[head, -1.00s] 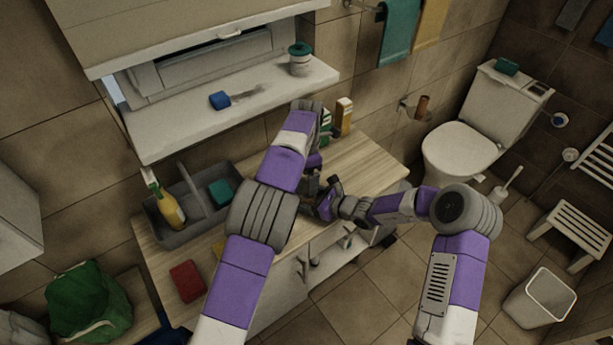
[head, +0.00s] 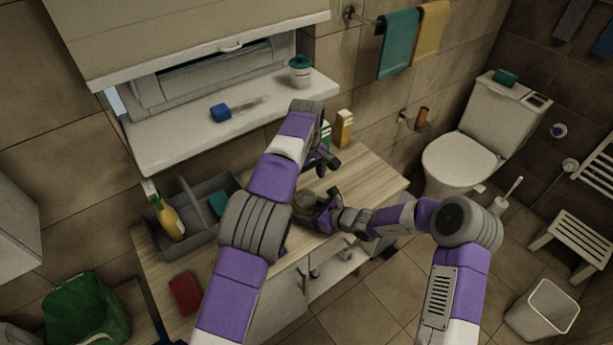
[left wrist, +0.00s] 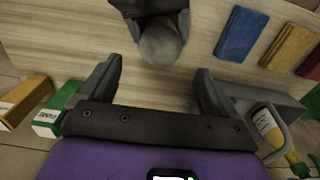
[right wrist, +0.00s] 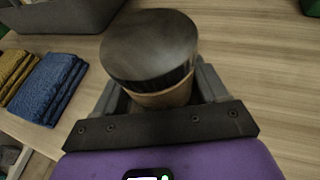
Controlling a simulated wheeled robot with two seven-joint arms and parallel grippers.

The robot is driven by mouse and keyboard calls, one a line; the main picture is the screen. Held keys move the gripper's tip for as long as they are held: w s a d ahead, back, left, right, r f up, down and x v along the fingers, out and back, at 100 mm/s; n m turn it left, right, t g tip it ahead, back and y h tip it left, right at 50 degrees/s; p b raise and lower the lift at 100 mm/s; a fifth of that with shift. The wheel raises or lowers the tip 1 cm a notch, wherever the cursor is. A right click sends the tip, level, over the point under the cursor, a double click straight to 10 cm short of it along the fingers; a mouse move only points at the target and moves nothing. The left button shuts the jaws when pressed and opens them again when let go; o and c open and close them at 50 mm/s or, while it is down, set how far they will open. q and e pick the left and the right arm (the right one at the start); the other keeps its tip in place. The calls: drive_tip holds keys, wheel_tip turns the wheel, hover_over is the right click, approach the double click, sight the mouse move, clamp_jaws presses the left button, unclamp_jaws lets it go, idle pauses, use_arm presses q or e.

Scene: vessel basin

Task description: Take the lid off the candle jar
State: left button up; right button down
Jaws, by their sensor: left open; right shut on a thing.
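The candle jar (right wrist: 165,97) has an amber-brown body and a dark, round lid (right wrist: 148,45) seated on top in the right wrist view. My right gripper (head: 312,212) is shut around the jar's body, below the lid. In the left wrist view the lid's round grey top (left wrist: 160,42) shows at the upper middle, beyond the fingertips. My left gripper (head: 326,160) is open and empty, apart from the jar. I cannot tell whether the jar touches the counter.
The wooden counter (head: 365,170) holds a grey caddy (head: 200,235) with a spray bottle (head: 170,218), and a red cloth (head: 185,293). A blue cloth (right wrist: 50,88) and a yellow cloth (right wrist: 14,72) lie near the jar. Two boxes, one yellow (head: 344,128), stand at the back.

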sight(307, 198)
use_arm(q)
wheel_tip(307, 198, down, 8)
drive_tip(key=shift+r, duration=0.1)
idle(0.4)
drive_tip(key=c, duration=1.1)
drive_tip(key=n, duration=0.3)
drive_tip(key=shift+r, duration=0.15)
drive_tip(key=shift+r, duration=0.95)
